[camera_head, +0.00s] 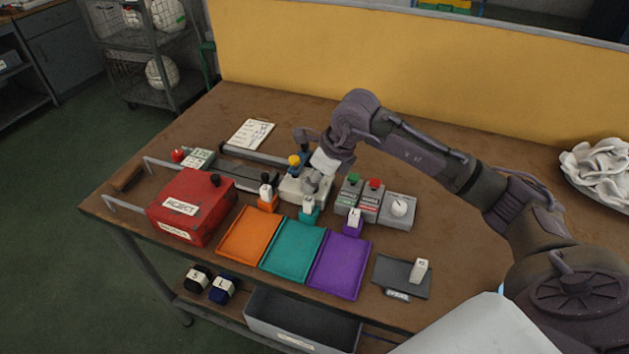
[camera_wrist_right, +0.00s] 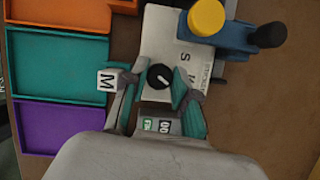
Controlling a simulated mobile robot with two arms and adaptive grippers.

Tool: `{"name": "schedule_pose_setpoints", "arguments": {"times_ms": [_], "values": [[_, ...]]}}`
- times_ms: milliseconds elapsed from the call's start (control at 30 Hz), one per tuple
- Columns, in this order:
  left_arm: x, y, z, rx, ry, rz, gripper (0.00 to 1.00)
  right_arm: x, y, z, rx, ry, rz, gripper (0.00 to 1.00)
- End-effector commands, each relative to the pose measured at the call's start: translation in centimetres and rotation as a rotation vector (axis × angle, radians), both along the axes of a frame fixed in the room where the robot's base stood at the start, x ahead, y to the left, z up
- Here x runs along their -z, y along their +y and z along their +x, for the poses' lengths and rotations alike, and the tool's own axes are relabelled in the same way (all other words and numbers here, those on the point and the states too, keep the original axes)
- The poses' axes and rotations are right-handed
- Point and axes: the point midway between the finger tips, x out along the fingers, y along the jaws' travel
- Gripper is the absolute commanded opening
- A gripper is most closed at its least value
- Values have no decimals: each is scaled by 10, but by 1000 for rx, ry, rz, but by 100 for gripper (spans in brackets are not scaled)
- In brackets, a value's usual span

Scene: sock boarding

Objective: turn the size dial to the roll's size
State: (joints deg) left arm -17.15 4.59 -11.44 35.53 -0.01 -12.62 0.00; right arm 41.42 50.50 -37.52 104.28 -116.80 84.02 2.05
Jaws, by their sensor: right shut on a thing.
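The size dial (camera_wrist_right: 160,77) is a black knob with a white pointer mark on a pale panel (camera_wrist_right: 155,45) lettered S and M; more lettering is partly covered. My right gripper (camera_wrist_right: 157,92) has its two teal-padded fingers on either side of the dial and is shut on it. In the head view my right gripper (camera_head: 318,180) is over the pale machine (camera_head: 293,190) and hides the dial. A white roll (camera_head: 421,269) stands on the dark pad at front right; its label is too small to read. My left gripper is not in view.
Orange (camera_head: 249,236), teal (camera_head: 292,250) and purple (camera_head: 340,265) trays lie in front, with small labelled blocks behind them. A red reject box (camera_head: 190,208) stands left. A button box (camera_head: 360,195) and a white-knobbed box (camera_head: 398,210) stand right.

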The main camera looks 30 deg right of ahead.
Motion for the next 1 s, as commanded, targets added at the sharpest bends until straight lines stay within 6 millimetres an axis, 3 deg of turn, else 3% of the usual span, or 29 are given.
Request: {"name": "schedule_pose_setpoints", "arguments": {"times_ms": [400,933,967,1000], "values": [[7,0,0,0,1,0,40,0,0,0,192,-1,-1,0],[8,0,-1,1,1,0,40,-1,1,0,220,-1,1,0],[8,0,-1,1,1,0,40,-1,1,0,220,-1,1,30],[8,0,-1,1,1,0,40,-1,1,0,220,-1,1,36]]}}
